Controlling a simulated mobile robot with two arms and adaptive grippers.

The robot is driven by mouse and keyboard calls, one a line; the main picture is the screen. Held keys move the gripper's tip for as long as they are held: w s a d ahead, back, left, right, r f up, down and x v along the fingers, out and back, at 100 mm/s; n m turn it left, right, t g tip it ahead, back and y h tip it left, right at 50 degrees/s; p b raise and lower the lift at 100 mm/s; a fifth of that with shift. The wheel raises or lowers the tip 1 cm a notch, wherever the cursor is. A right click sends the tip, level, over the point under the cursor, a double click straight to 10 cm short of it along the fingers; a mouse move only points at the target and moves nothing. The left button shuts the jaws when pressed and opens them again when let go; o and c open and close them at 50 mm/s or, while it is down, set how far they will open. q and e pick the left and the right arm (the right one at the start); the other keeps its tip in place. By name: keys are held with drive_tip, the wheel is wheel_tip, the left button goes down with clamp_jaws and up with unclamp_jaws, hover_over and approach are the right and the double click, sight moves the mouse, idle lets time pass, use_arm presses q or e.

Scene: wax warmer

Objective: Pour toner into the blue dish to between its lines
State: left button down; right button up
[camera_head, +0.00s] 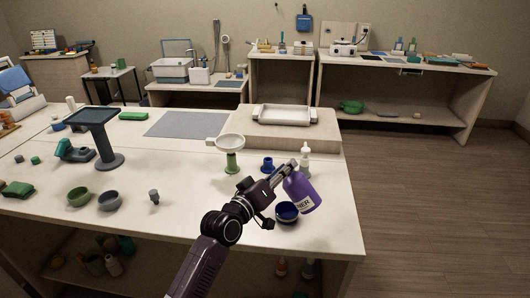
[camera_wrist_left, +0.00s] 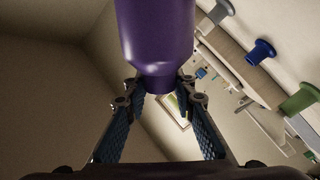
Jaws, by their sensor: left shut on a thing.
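The purple toner bottle (camera_head: 299,187), with part of a pale label showing, is held tilted in my left gripper (camera_head: 284,173). The gripper is shut on it, and the bottle fills the top middle of the left wrist view (camera_wrist_left: 157,35) between the fingers (camera_wrist_left: 160,95). The blue dish (camera_head: 287,219) stands on the table near the front edge, just below and left of the bottle's lower end. The dish's lines and any liquid level in it are too small to make out. I cannot see a stream. My right gripper is not in view.
Behind the bottle stand a small blue cup (camera_head: 267,164) and a white dropper bottle (camera_head: 304,160). A funnel on a green stand (camera_head: 231,152) is to the left. The table's right edge is close.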

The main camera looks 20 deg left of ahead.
sight(293, 185)
use_arm(q)
drive_tip(key=d, duration=0.1)
drive_tip(key=d+f, duration=0.1)
drive_tip(key=shift+s+d+n, duration=0.1)
drive_tip(key=shift+d+n, duration=0.2)
drive_tip(key=shift+d, duration=0.1)
drive_tip(key=shift+h, duration=0.3)
wheel_tip(293, 185, down, 4)
drive_tip(key=b, duration=0.4)
drive_tip(key=shift+f, duration=0.1)
drive_tip(key=n, duration=0.3)
drive_tip(key=shift+a+r, duration=0.1)
drive_tip(key=shift+r, duration=0.2)
drive_tip(key=shift+f+b, duration=1.05)
drive_tip(key=shift+f, duration=0.45)
drive_tip(key=shift+a+f+n+p, duration=0.15)
drive_tip(key=shift+f+n+p, duration=0.15)
drive_tip(key=shift+n+p, duration=0.55)
drive_tip(key=shift+f+n, duration=0.15)
drive_tip(key=shift+n, duration=0.2)
